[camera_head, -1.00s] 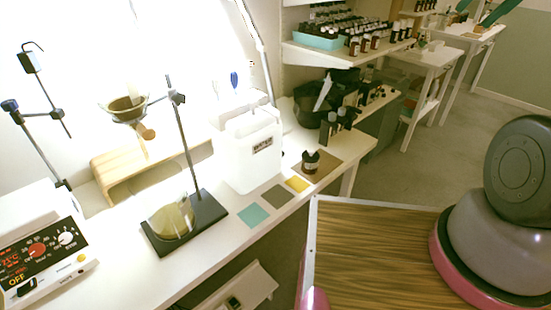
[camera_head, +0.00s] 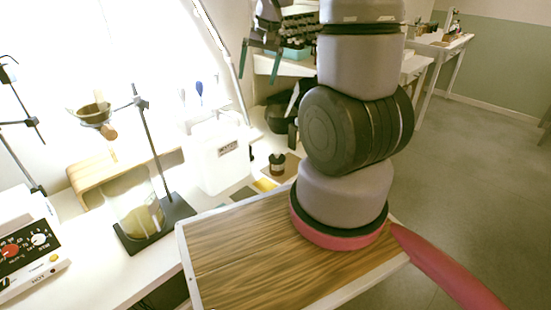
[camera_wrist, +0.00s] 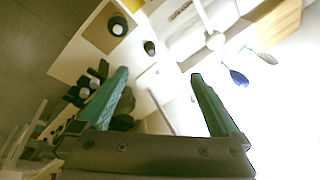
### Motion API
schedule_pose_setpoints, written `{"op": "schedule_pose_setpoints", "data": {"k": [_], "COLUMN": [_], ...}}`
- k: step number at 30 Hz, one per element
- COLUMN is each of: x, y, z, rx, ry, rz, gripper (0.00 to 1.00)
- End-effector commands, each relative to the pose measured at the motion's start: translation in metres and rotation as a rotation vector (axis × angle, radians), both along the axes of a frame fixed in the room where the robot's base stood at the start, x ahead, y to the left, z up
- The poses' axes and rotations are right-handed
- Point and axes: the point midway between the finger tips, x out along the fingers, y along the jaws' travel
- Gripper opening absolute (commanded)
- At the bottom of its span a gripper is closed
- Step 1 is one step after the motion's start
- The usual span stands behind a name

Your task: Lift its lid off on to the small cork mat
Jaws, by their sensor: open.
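A small dark bottle with a black lid (camera_head: 277,163) stands upright on the white bench, at a brown, cork-like mat (camera_head: 293,166). In the wrist view the bottle (camera_wrist: 118,26) stands on the brown mat (camera_wrist: 97,36), at the upper left. My gripper (camera_head: 258,72) is raised above the back of the bench, up and left of my arm. In the wrist view its two teal fingers (camera_wrist: 160,73) are wide apart with nothing held between them. I cannot tell whether the brown mat is the small cork mat.
A white jug (camera_head: 220,160) stands left of the bottle. A stand with a flask (camera_head: 145,218) and a hotplate (camera_head: 28,243) are further left. Dark bottles (camera_wrist: 94,72) crowd near the fingers in the wrist view.

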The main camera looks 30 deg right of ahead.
Motion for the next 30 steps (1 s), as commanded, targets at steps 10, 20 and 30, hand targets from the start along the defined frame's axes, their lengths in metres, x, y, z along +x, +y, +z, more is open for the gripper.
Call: {"op": "schedule_pose_setpoints", "data": {"k": [10,20,30], "x": [0.020,0.015,0.015], "y": [-0.054,-0.071,-0.071], "z": [-0.159,-0.218,-0.258], "rx": [-0.102,-0.140,-0.140], "ry": [0.202,0.256,0.252], "rz": [-0.012,-0.007,-0.008], "gripper": [1.00,1.00,1.00]}}
